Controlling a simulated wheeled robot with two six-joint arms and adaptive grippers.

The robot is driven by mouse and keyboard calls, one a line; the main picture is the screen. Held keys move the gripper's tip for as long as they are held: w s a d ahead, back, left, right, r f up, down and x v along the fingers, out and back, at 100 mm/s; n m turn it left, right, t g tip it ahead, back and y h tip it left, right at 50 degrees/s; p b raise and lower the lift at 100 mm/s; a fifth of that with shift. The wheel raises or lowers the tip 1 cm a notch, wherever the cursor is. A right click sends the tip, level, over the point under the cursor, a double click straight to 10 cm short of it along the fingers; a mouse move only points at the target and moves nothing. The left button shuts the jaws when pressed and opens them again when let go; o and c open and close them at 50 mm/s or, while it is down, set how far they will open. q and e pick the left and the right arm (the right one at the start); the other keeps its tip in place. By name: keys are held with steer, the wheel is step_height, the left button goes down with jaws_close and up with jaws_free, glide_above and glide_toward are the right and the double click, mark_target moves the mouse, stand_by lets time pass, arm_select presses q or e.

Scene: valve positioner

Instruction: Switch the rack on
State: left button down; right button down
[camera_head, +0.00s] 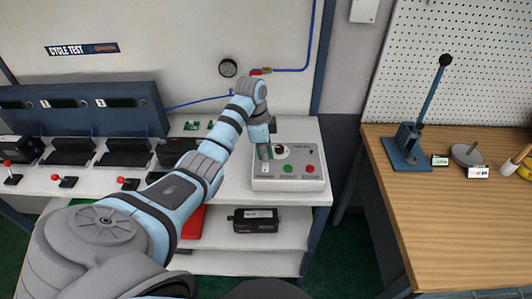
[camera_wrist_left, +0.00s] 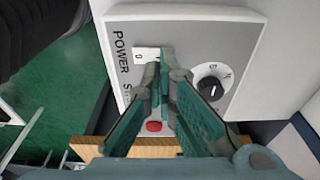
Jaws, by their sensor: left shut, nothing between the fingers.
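A white control box (camera_head: 288,165) with a grey top panel stands on the white bench in the head view. It carries a black knob (camera_head: 281,151), a green button (camera_head: 288,170) and a red button (camera_head: 310,168). My left gripper (camera_head: 264,153) is over the panel's left side, shut and empty. In the left wrist view, its fingertips (camera_wrist_left: 167,62) meet right beside a white switch plate (camera_wrist_left: 145,54) marked 0, near the word POWER. The fingers partly hide the switch; contact is unclear. The knob (camera_wrist_left: 210,88) and red button (camera_wrist_left: 153,126) also show there. My right gripper is out of view.
Black devices and red-knobbed levers (camera_head: 128,184) line the bench to the left. A dark unit (camera_head: 253,220) sits on the shelf below. A wooden bench (camera_head: 450,240) at the right holds a blue lever press (camera_head: 408,145).

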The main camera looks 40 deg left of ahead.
mark_target(265, 164)
arm_select(q)
steer(key=shift+f+b, duration=0.45)
steer(key=shift+f, duration=0.5)
stand_by(0.3)
step_height(265, 164, up, 7)
steer(key=p, duration=0.8)
steer(key=shift+r, duration=0.2)
steer(key=shift+f, duration=0.15)
